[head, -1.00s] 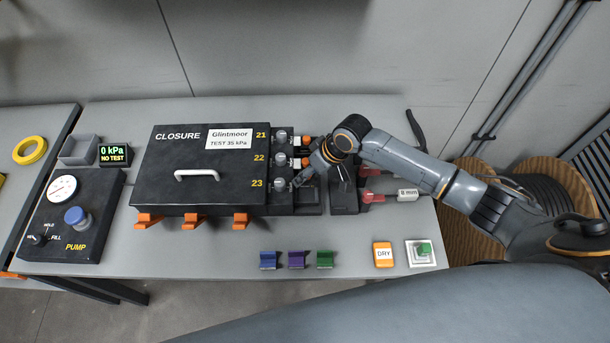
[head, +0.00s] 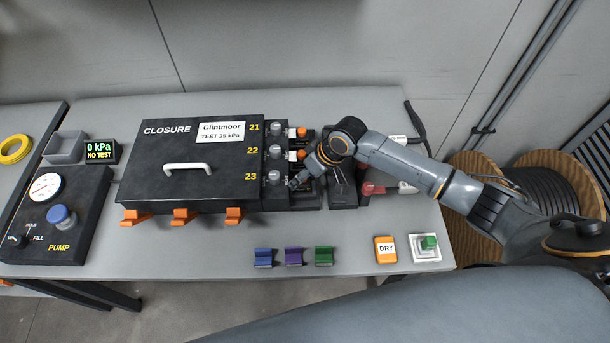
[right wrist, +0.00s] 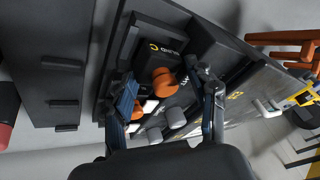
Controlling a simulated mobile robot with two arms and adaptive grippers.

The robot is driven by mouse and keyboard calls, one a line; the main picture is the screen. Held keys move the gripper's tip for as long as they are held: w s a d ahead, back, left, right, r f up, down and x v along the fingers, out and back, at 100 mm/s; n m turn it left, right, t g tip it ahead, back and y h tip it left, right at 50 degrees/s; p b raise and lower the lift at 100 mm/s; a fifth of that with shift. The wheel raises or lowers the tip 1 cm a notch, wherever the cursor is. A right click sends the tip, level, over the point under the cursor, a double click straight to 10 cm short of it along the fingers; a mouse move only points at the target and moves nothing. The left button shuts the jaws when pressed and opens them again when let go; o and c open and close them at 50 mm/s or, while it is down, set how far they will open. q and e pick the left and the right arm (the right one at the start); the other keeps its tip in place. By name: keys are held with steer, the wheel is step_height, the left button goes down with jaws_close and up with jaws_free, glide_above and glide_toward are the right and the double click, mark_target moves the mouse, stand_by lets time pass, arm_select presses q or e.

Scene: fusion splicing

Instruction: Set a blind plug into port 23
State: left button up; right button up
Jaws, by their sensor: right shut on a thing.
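The black closure (head: 195,185), labelled 21, 22 and 23, lies on the bench in the head view. Its port row runs along its right side, with a grey knob (head: 274,177) by number 23. Orange and white fittings show at port 21 (head: 301,132) and port 22 (head: 300,155). My right gripper (head: 296,183) is low beside port 23, its tips partly hidden by its own hand. In the right wrist view an orange blind plug (right wrist: 165,82) shows between its two fingers; I cannot tell how far it sits in the port. My left gripper is out of view.
The pump box (head: 62,235) stands left and the display (head: 100,151) reads 0 kPa, NO TEST. Blue (head: 264,258), purple (head: 294,257) and green (head: 324,256) blocks line the front edge. An orange DRY box (head: 386,250) and green button (head: 429,243) are front right.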

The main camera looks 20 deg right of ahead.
steer(key=shift+s+f, duration=0.25)
steer(key=shift+f, duration=0.15)
steer(key=o, duration=1.1)
steer(key=shift+o, duration=0.7)
steer(key=shift+w+f, duration=0.1)
steer(key=shift+w, duration=0.1)
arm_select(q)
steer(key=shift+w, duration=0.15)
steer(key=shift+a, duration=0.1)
arm_select(e)
steer(key=shift+r, duration=0.25)
steer(key=v, duration=1.1)
steer(key=shift+r, duration=0.35)
steer(key=shift+d, duration=0.15)
